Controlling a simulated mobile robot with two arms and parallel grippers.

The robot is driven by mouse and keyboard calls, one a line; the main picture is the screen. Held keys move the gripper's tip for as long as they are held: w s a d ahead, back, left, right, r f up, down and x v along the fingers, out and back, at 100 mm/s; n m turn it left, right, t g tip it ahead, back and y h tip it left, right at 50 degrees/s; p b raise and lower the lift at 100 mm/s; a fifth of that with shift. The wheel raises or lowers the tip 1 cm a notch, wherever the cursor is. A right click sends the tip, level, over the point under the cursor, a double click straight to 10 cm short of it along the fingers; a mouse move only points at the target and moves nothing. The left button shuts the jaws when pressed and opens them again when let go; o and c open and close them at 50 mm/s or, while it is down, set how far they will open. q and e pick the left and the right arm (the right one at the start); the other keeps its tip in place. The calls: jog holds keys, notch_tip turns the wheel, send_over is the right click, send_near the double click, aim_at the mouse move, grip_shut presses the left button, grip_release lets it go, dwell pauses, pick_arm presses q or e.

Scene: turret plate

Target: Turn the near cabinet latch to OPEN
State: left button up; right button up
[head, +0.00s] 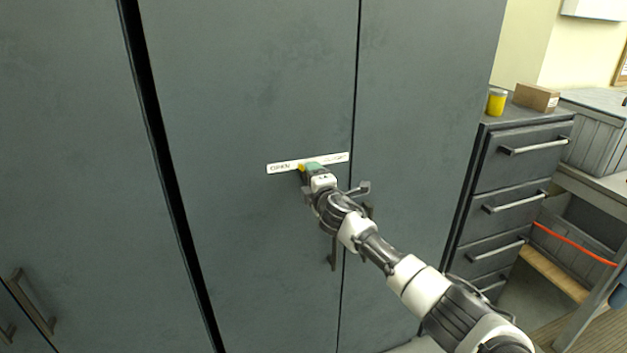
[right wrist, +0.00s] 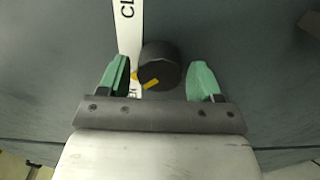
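A white label strip (head: 283,168) on the grey cabinet door reads OPEN at its left end; its right-end lettering is too small to read. My right gripper (head: 310,168) is at the strip's middle and mostly hides the latch in the head view. In the right wrist view the latch is a round black knob (right wrist: 160,62) with a yellow mark on its lower edge, beside the strip (right wrist: 130,40), which shows CL at the top. My right gripper (right wrist: 159,74) is open, its green fingers on either side of the knob with visible gaps. My left gripper is not in view.
Door handles (head: 332,252) hang below, partly behind my right arm. More cabinet doors (head: 70,150) stand at the left. A drawer unit (head: 525,150) at the right carries a yellow can (head: 496,102) and a cardboard box (head: 537,97). The door face left of the gripper is clear.

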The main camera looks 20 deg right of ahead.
jog(key=shift+o, duration=0.6)
jog(key=s, duration=1)
jog(key=shift+s+d+b, duration=0.2)
jog(key=shift+s+b, duration=0.2)
jog(key=shift+b, duration=0.05)
